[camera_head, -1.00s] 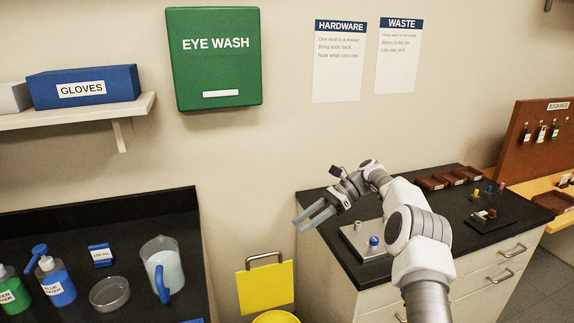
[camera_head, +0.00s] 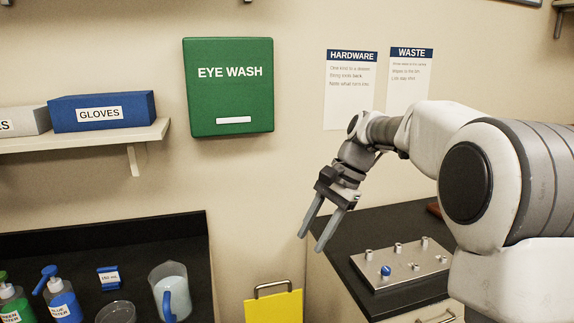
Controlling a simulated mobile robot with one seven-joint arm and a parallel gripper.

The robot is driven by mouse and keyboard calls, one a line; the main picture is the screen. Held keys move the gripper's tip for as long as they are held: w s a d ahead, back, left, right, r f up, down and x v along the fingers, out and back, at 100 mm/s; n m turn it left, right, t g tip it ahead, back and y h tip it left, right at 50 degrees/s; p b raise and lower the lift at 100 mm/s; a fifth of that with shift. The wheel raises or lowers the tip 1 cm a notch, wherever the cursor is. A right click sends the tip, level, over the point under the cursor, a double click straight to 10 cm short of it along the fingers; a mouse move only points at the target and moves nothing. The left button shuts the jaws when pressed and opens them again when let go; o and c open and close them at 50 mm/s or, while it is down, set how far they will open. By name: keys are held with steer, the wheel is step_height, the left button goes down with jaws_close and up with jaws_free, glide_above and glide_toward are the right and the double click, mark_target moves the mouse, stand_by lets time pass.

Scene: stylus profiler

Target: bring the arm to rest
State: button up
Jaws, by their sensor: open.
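My gripper (camera_head: 322,228) is open and empty. Its two fingers point down and a little to the left, in front of the wall and the left edge of the right-hand black counter (camera_head: 345,232). My arm reaches in from the right edge of the picture, bent at the elbow, and hides much of that counter. A metal plate (camera_head: 437,262) with several posts and a blue knob (camera_head: 386,271) lies on the counter, right of and apart from my gripper.
A yellow bin lid (camera_head: 273,310) stands between the counters. The left counter (camera_head: 120,249) holds a jug (camera_head: 170,286), a dish (camera_head: 117,312) and bottles (camera_head: 62,300). A green eye wash box (camera_head: 229,90) and a shelf (camera_head: 95,139) with a glove box (camera_head: 102,112) are on the wall.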

steer(key=s+d+n+t+h, duration=0.2)
steer(key=s+d+n+t, duration=0.1)
steer(key=s, duration=0.9)
steer(key=s+d+f+n+t+h, duration=0.1)
steer(key=s+d+n, duration=0.4)
steer(key=s, duration=0.8)
steer(key=t+h, duration=0.1)
steer(key=t, duration=0.1)
steer(key=shift+d+n+t+h, duration=0.2)
steer(key=shift+n+t+h, duration=0.1)
steer(key=shift+h, duration=0.1)
steer(key=shift+a, duration=0.15)
